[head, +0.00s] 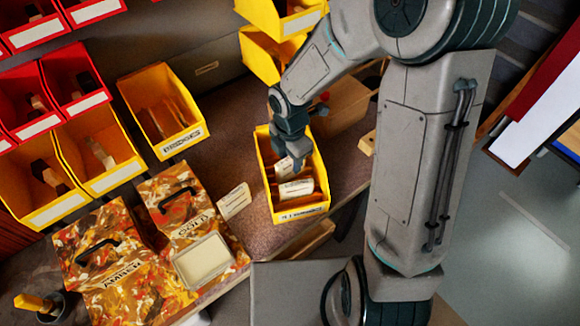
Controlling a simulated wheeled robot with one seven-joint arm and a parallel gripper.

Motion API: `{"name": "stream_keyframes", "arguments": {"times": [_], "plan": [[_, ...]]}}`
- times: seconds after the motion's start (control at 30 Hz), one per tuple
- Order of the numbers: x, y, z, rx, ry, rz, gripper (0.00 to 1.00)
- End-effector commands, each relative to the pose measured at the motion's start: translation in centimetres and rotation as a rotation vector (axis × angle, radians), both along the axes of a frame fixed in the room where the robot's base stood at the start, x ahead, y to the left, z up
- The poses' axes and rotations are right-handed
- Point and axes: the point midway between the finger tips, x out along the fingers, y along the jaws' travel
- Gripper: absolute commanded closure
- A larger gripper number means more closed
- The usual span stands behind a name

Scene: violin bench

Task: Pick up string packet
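A yellow bin (300,211) stands on the bench near its front edge, with a front label too small to read fully. Pale packets, which look like string packets, are in it: one (296,188) lies towards the front, and another (286,168) is partly hidden beside my fingers. My gripper (297,166) points down into this bin, with its fingertips at the rear packet. I cannot tell whether the fingers touch or hold it, as the gap between them is not clear. A similar pale packet or card (233,201) is on the bench left of the bin.
A yellow bin labelled BRIDGES (184,141) stands behind left. Two marbled cases, AMBER (120,270) and GOLD (185,215), and a pale-topped tray (204,261) are at front left. Red bins (78,104) line the far left. Bare bench (225,120) shows between bins.

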Motion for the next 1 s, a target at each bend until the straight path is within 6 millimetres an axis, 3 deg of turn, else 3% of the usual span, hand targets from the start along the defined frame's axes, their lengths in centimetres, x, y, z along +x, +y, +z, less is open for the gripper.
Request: {"name": "stream_keyframes", "arguments": {"times": [0.1, 0.33, 0.47, 0.5, 0.83, 1.0], "plan": [[0.0, 0.0, -0.9, 0.001, 0.001, 0.0, 0.6], [0.0, 0.0, -0.9, 0.001, -0.001, 0.0, 0.6], [0.0, 0.0, -0.9, 0.001, -0.001, -0.001, 0.96], [0.0, 0.0, -0.9, 0.001, -0.001, -0.001, 1.0], [0.0, 0.0, -0.6, 0.001, -0.002, -0.002, 1.0], [0.1, 0.0, 1.8, 0.001, -0.005, -0.003, 1.0]]}}
